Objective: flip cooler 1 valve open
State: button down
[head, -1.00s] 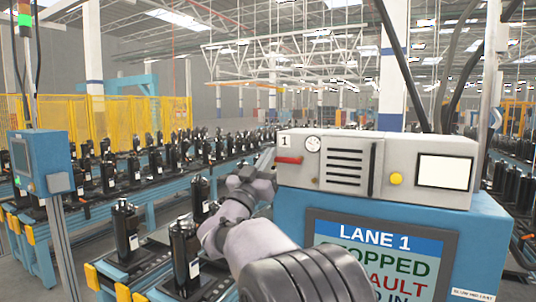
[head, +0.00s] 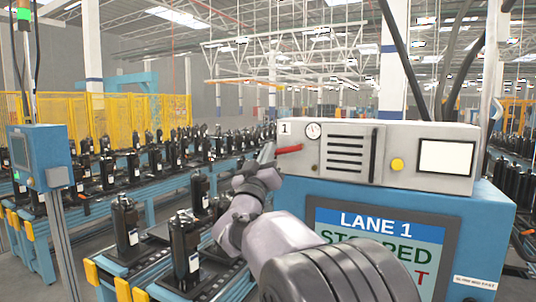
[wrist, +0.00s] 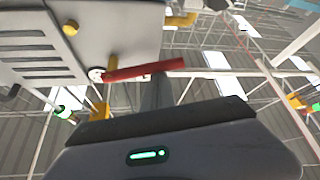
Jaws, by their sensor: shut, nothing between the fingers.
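The cooler 1 unit (head: 330,180) is a light grey box marked "1" on top of the blue lane 1 cabinet. Its red valve handle (head: 289,149) lies close to level at the box's left end, below the gauge. In the wrist view the red handle (wrist: 145,70) runs right from a pale round pivot. My gripper (wrist: 158,82) is shut and empty, its fingers reaching up close to the handle's middle. I cannot tell whether they touch it. In the head view my wrist is just left of the box, and the fingertips are hard to make out.
The lane 1 screen (head: 375,250) is on the cabinet's front, partly behind my arm. The box carries a yellow button (head: 397,164) and vent slots. Conveyors with black compressors (head: 185,250) fill the left. A blue control box (head: 40,155) stands far left.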

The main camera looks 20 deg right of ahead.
jog(key=shift+s+d+f+n+g+y+p, duration=0.25)
jog(key=shift+s+d+f+n+y+p, duration=0.9)
jog(key=shift+n, duration=1.85)
jog(key=shift+s+d+f+n+g+y+b, duration=0.15)
jog(key=shift+s+f+n+y, duration=0.4)
jog(key=shift+n+y, duration=1.9)
jog(key=shift+s+d+f+n+g+y+p, duration=0.3)
jog(key=shift+s+d+f+n+y+p, duration=0.5)
jog(key=shift+n, duration=2.75)
jog(key=shift+w+a+f, duration=0.15)
jog(key=shift+a+f, duration=0.1)
jog(key=shift+f, duration=0.05)
